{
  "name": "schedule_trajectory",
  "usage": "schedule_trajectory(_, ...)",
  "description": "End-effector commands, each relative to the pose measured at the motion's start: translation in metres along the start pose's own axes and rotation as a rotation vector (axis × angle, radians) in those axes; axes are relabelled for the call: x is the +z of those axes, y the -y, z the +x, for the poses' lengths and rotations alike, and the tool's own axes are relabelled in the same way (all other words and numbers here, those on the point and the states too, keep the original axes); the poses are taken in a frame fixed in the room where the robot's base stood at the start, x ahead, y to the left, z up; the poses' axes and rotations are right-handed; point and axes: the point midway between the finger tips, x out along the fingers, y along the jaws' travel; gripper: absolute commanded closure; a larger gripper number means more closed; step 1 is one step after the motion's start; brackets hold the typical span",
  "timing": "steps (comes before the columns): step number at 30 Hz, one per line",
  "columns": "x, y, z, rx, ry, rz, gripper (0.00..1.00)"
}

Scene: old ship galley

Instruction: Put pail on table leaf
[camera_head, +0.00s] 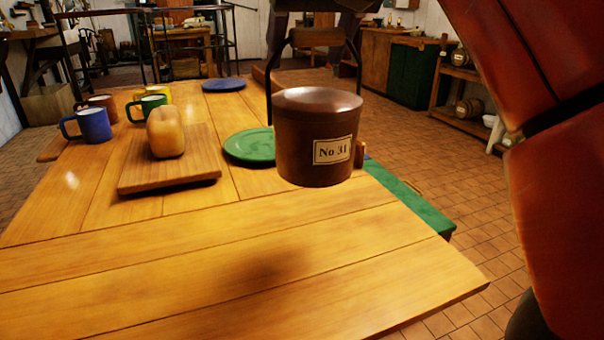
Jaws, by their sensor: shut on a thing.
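A brown lidded pail (300,150) with a "No 31" label hangs upright from its bail handle in the middle of the head view. My gripper (318,38) is shut on the handle's grip at the top of the view; its upper part is cut off by the frame. The pail hangs above the wooden table, and a soft shadow lies on the near table leaf (190,300) below it. The leaf's near part is bare, with its right corner showing at the lower right.
A bread loaf (166,132) sits on a cutting board (135,176). A green plate (248,146), a blue plate (223,85) and several mugs, including a blue mug (90,125), stand farther back. A green bench (412,205) runs along the table's right side.

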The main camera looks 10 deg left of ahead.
Motion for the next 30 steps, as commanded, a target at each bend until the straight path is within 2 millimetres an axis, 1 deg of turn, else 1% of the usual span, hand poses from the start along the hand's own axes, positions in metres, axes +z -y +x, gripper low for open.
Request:
schedule_trajectory(1,0.013,0.001,0.018,-0.003,-0.001,-0.002,1.0)
schedule_trajectory(6,0.035,0.0,0.051,-0.002,-0.001,-0.003,1.0)
schedule_trajectory(9,0.044,0.0,0.066,-0.003,-0.002,-0.002,1.0)
schedule_trajectory(12,0.049,0.0,0.075,-0.002,-0.003,-0.002,1.0)
schedule_trajectory(17,0.053,0.0,0.082,-0.001,-0.004,-0.001,1.0)
schedule_trajectory(21,0.065,-0.001,0.1,-0.001,-0.002,-0.001,1.0)
schedule_trajectory(24,0.071,0.0,0.108,-0.002,-0.003,-0.002,1.0)
schedule_trajectory(30,0.071,-0.001,0.11,0.0,-0.004,-0.001,1.0)
